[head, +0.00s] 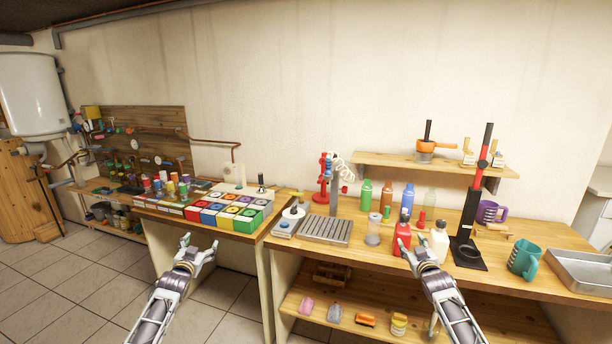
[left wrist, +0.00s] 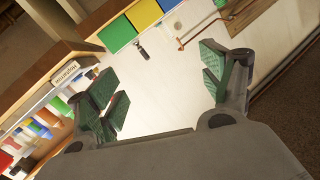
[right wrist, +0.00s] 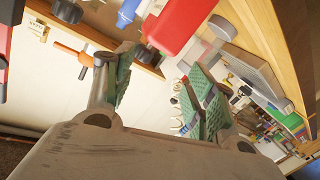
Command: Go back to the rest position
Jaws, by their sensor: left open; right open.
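My right gripper (head: 420,247) is open in front of the right bench, near a red bottle (head: 402,236) and a white bottle (head: 439,242). The right wrist view shows its fingers (right wrist: 155,88) apart, with the red bottle (right wrist: 182,25) beyond them. I see no object held in either gripper.
The right bench (head: 345,253) carries bottles, a metal grille (head: 327,229), a black and red press stand (head: 472,215), a teal mug (head: 524,259) and a metal tray (head: 585,270). The left bench (head: 232,232) holds coloured boxes (head: 245,222). Tiled floor (head: 60,285) is open at left.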

